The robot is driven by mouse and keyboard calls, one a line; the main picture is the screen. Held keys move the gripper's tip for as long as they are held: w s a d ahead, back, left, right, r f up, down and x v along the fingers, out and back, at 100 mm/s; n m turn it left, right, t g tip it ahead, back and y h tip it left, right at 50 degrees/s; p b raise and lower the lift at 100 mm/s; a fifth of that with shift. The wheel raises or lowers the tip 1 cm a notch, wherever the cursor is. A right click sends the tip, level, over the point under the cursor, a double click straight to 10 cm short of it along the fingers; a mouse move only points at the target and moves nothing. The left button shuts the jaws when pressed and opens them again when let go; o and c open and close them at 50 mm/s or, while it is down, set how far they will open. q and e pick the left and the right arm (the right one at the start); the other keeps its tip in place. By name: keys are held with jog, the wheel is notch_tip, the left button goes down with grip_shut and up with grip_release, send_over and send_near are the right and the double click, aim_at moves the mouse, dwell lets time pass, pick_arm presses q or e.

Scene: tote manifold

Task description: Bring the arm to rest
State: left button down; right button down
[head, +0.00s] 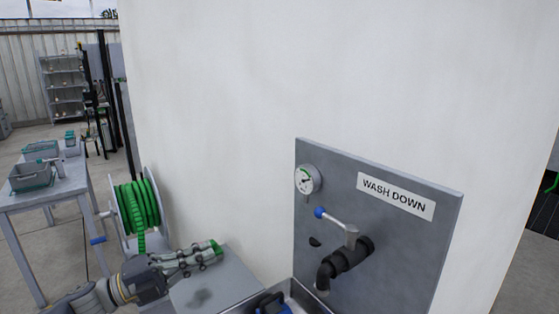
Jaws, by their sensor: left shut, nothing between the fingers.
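My left gripper (214,247) comes in from the lower left on its arm. Its fingers are shut, with nothing between them, above a grey flat surface (235,275). It is apart from the wash down panel (425,245) to its right. The panel carries a tap (345,262) with a blue-knobbed lever (333,221) and a round gauge (307,179). My right gripper does not show.
A green hose reel (137,208) stands just behind my left arm. A white wall (220,110) fills the middle. A grey table (62,188) with totes (32,177) stands at the left. A basin edge (310,296) with a blue object (270,306) lies at the bottom.

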pick_arm(q)
jog(key=d+f+n+t+y, duration=0.55)
jog(key=f+n+y, duration=0.2)
jog(key=n, duration=0.45)
jog(key=s+a+f+n+y, duration=0.3)
jog(key=s+f+n+y, duration=0.3)
jog(key=f+n, duration=0.4)
jog(key=s+a+f+n+g+y, duration=0.15)
jog(key=s+f+g, duration=0.25)
jog(key=s, duration=0.5)
jog(key=s+a+f+n+g+y, duration=0.1)
jog(key=s+a+f+n+g, duration=0.3)
jog(key=s, duration=0.5)
jog(key=s+a+f+n+g+y, duration=0.1)
jog(key=s+a+f+g+y, duration=0.15)
jog(key=s+f, duration=0.45)
jog(key=s+f+g, duration=0.2)
jog(key=s+f, duration=0.1)
jog(key=f, duration=2)
jog(key=s+a+f+g, duration=0.1)
jog(key=s+a+f, duration=0.1)
jog(key=s+f, duration=1.4)
jog(key=shift+s+f+h, duration=0.3)
jog(key=shift+s+h, duration=0.05)
jog(key=shift+s, duration=0.35)
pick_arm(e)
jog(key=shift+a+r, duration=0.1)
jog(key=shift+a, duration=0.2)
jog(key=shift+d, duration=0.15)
